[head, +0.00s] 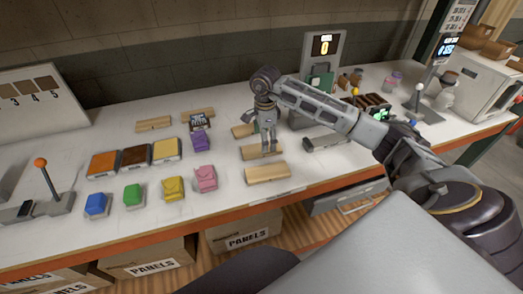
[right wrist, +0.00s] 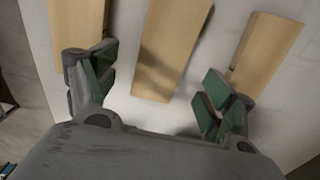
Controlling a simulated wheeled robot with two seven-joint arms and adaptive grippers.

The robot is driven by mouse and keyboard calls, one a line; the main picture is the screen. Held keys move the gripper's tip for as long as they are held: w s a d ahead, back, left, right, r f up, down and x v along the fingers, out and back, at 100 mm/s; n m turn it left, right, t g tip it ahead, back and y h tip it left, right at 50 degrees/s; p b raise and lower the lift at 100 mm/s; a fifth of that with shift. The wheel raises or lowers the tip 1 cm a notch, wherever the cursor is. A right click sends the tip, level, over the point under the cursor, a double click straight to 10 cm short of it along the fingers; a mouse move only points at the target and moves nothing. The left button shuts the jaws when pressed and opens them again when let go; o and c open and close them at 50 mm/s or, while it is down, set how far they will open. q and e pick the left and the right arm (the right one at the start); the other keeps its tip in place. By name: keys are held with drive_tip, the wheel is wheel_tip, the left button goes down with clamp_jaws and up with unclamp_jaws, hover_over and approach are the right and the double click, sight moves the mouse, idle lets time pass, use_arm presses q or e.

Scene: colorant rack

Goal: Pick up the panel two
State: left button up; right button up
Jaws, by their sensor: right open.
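Several plain wooden panels lie on the white table in the head view, and I see no number on them to tell panel two. My right gripper (head: 268,150) points down over a middle panel (head: 254,153); a front panel (head: 265,174) lies nearer me and another panel (head: 242,131) farther back. In the right wrist view my right gripper (right wrist: 160,82) is open and empty, its fingers either side of the middle panel (right wrist: 172,45). The left finger overlaps the left panel (right wrist: 80,28) and the right finger overlaps the right panel (right wrist: 263,52). My left gripper is out of view.
Two more panels (head: 153,124) lie at the back left. Orange, brown and yellow trays (head: 135,158) and several coloured blocks (head: 133,195) stand left of the gripper. Boxes marked PANELS (head: 245,232) sit on the shelf below.

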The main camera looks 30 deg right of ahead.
wheel_tip(320, 180, down, 3)
drive_tip(key=shift+r, duration=0.1)
drive_tip(key=shift+f+p, duration=0.3)
drive_tip(key=shift+f, duration=0.35)
drive_tip(key=c, duration=1.1)
use_arm(q)
drive_tip(key=shift+w+d+r, duration=0.2)
drive_tip(key=shift+d+r, duration=0.15)
drive_tip(key=shift+d, duration=0.25)
use_arm(e)
drive_tip(key=shift+w, duration=0.1)
drive_tip(key=shift+c, duration=0.2)
